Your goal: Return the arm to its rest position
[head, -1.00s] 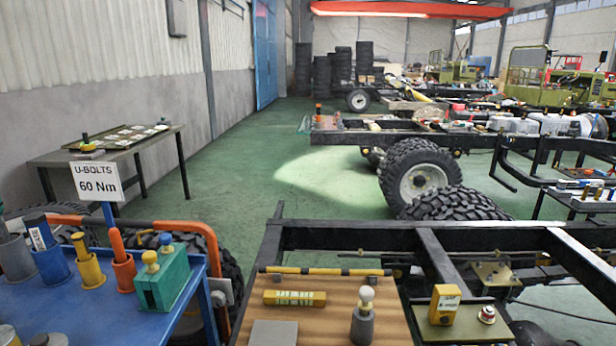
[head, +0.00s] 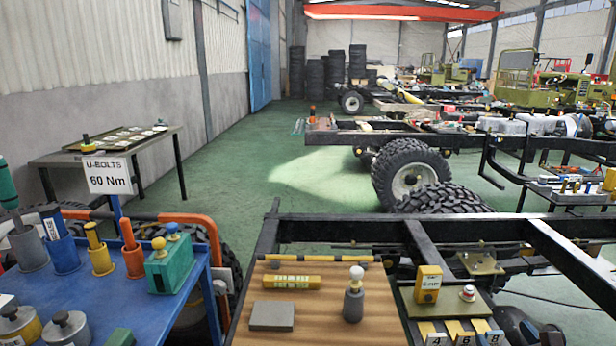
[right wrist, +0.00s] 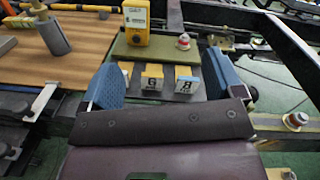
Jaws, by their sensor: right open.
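My right gripper (right wrist: 163,58) shows in the right wrist view as two blue fingers standing wide apart with nothing held between them. In the head view a dark part, which seems to be of my right arm, shows at the bottom right edge, mostly cut off. My left gripper is not in view.
A wooden board (head: 262,304) carries a yellow box (head: 291,281) and a white-knobbed grey piece (head: 354,296). A yellow device (head: 428,283) stands on the plate beside it. Black chassis rails (head: 400,229) run behind. A blue table (head: 181,318) with holders stands left.

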